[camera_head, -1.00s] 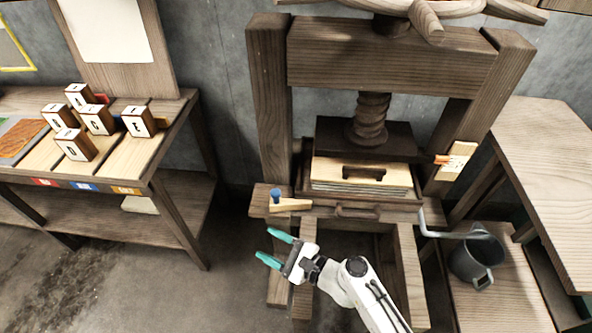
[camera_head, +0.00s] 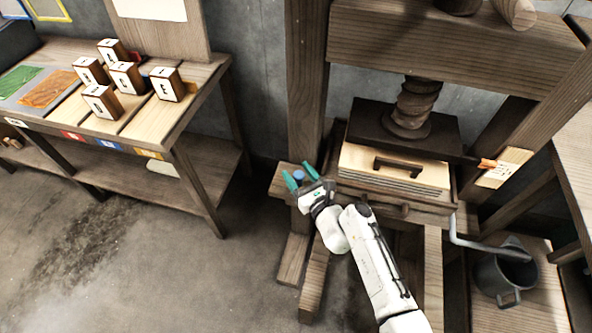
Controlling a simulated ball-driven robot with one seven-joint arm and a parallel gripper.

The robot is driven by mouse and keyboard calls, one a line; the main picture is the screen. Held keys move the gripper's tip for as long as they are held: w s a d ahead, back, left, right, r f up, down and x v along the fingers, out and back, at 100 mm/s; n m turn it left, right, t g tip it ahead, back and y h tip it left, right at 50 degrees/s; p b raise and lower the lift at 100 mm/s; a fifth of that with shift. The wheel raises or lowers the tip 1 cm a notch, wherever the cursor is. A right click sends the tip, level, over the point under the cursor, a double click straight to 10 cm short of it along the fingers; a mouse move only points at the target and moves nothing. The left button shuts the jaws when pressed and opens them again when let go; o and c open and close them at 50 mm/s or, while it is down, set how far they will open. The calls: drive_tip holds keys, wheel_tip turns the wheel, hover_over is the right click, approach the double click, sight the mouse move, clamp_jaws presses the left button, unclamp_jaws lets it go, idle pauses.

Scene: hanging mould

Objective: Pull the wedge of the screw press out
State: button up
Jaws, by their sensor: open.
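The screw press (camera_head: 430,40) is a dark wooden frame with a thick wooden screw (camera_head: 416,103) above a dark pressing plate (camera_head: 365,125). The wedge's blue knob (camera_head: 298,175) shows at the press's left side, above a small wooden ledge (camera_head: 283,184). The pale wedge body is mostly hidden behind my gripper. My gripper (camera_head: 298,173) is open, its two teal fingers on either side of the blue knob in the picture. I cannot tell whether they touch it.
A pale board with a dark handle (camera_head: 400,166) lies on a stack under the plate. A grey can (camera_head: 505,275) stands low at the right. A bench (camera_head: 180,115) with several lettered blocks (camera_head: 125,77) is at the left. The floor between bench and press is clear.

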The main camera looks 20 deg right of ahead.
drive_tip(key=shift+w+a, duration=0.15)
drive_tip(key=shift+w, duration=0.7)
clamp_jaws()
